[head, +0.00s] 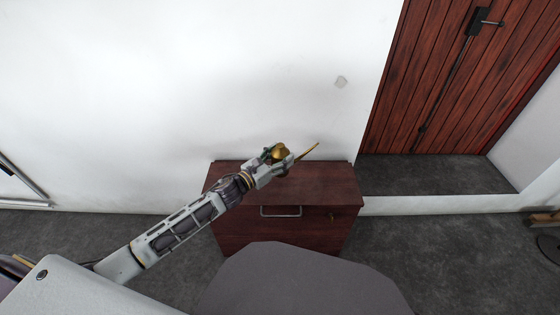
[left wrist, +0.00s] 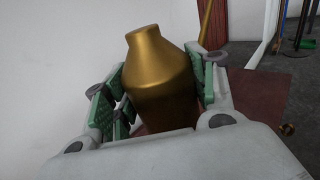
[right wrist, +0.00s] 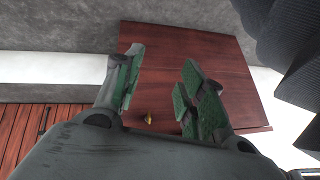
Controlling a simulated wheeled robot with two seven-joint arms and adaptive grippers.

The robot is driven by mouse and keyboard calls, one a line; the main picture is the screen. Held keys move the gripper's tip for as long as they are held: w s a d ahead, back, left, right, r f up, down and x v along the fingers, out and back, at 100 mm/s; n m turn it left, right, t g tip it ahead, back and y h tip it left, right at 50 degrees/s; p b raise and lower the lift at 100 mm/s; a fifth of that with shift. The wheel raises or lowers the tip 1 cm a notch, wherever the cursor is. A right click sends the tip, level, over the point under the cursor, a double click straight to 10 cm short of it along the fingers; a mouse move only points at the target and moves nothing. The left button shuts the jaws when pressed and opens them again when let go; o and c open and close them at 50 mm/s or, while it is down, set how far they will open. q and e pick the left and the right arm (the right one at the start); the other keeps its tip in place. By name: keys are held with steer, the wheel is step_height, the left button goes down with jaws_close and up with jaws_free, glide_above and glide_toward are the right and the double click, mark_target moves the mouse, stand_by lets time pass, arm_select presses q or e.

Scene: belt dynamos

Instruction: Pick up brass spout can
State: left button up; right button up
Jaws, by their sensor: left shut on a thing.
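The brass spout can (head: 279,153) shows above the dark red cabinet (head: 240,178) in the head view, its thin spout pointing up and right. In the left wrist view the can (left wrist: 160,75) has a rounded body narrowing to a flat top. My left gripper (head: 275,157) is shut on its body, with green pads on both sides. The can's base is hidden, so I cannot tell whether it touches the cabinet. My right gripper (right wrist: 158,88) is open and empty in the right wrist view, with the cabinet (right wrist: 195,50) behind it; it is out of the head view.
A white wall (head: 180,80) rises behind. A wooden door (head: 460,80) stands in a recess at right. Grey floor (head: 420,240) is open right of the cabinet.

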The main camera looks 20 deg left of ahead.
mark_target(276, 153)
arm_select(q)
steer(key=shift+r+p, duration=0.45)
steer(key=shift+r, duration=1.1)
arm_select(e)
steer(key=shift+s+d+r+g+h, duration=0.1)
steer(key=shift+d+r+g+h, duration=0.1)
steer(key=shift+r, duration=0.4)
steer(key=shift+s+d+r+g+h, duration=0.1)
steer(key=shift+d+r+g, duration=0.1)
steer(key=shift+r, duration=0.4)
